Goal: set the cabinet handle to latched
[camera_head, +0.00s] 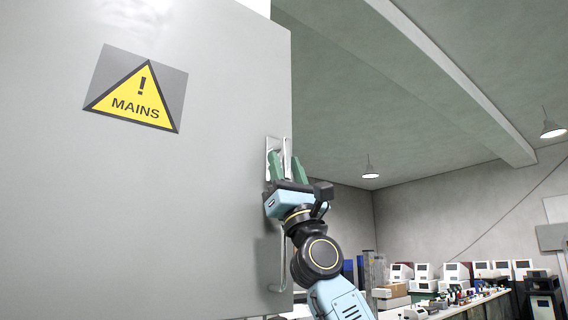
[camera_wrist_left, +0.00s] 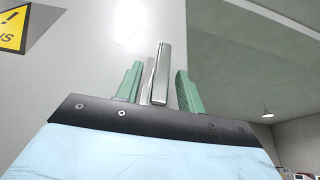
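The grey cabinet (camera_head: 150,210) fills the left of the head view, with a yellow MAINS warning sign (camera_head: 140,98). The metal cabinet handle (camera_head: 287,148) is on a plate near the cabinet's right edge and stands upright. My left gripper (camera_head: 287,168) is at the handle, with its green fingers apart. In the left wrist view the handle (camera_wrist_left: 161,75) rises between the two open fingers (camera_wrist_left: 160,85), with gaps showing on both sides. The handle's lower part is hidden behind the gripper body. My right gripper is not in view.
A fixed curved pull bar (camera_head: 282,262) is on the cabinet below the handle, close to my left arm. A bench (camera_head: 450,308) with several devices stands at the far right. The space right of the cabinet edge looks open.

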